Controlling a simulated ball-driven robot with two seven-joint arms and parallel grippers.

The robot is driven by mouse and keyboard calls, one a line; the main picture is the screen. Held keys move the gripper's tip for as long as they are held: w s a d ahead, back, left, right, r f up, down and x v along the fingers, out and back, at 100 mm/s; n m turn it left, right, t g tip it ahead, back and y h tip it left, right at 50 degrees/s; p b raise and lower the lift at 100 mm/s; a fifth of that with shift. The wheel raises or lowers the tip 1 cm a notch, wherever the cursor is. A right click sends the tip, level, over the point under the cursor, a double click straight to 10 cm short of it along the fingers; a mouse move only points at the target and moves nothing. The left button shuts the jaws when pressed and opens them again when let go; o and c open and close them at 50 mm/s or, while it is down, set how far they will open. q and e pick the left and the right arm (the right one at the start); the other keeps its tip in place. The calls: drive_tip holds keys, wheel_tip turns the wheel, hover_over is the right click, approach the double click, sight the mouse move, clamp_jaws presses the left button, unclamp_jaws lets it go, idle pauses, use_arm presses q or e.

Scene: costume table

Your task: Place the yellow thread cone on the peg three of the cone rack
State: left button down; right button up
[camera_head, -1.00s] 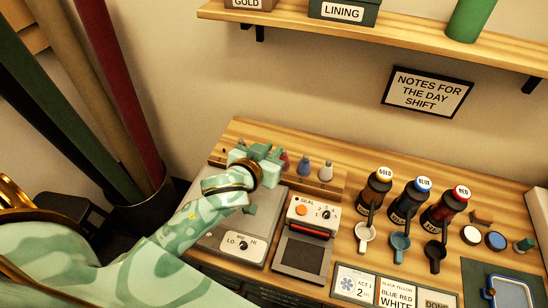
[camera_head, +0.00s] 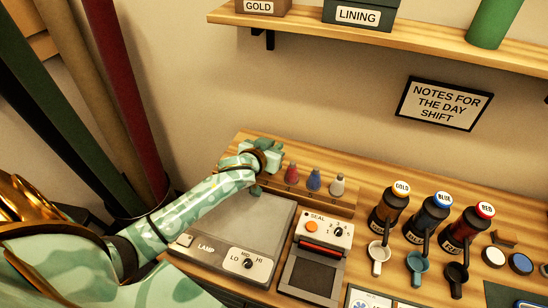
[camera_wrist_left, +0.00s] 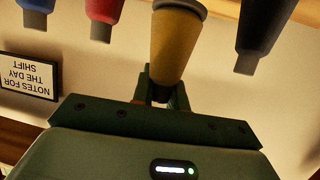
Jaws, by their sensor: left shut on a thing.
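The yellow thread cone (camera_wrist_left: 176,45) is between the fingers of my left gripper in the left wrist view (camera_wrist_left: 163,92), which is shut on it. In the head view my left gripper (camera_head: 266,152) is at the left end of the cone rack (camera_head: 318,201), and its hand hides the yellow cone there. Red (camera_head: 291,173), blue (camera_head: 314,180) and white (camera_head: 337,185) cones stand on the rack to its right. A dark cone (camera_wrist_left: 262,35) is on the other side of the yellow one in the wrist view. I cannot tell whether the yellow cone touches a peg.
A grey lamp box (camera_head: 238,232) lies below my left forearm, with a sealer (camera_head: 318,255) beside it. Gold (camera_head: 390,210), blue (camera_head: 428,222) and red (camera_head: 472,232) bottles stand to the right. A wooden shelf (camera_head: 400,33) hangs above.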

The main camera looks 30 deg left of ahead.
use_arm(q)
drive_tip(key=f, duration=0.1)
drive_tip(key=f+b, duration=0.2)
drive_tip(key=f, duration=0.1)
drive_tip(key=shift+w+a, duration=0.25)
drive_tip(key=shift+r, duration=0.1)
drive_tip(key=c, duration=1.4)
unclamp_jaws()
drive_tip(key=shift+s+r, duration=0.1)
drive_tip(key=p+v, duration=0.3)
drive_tip(key=v, duration=0.8)
drive_tip(key=shift+s+d+r+p, duration=0.1)
drive_tip(key=shift+s+r+p, duration=0.05)
drive_tip(key=shift+s+p, duration=0.2)
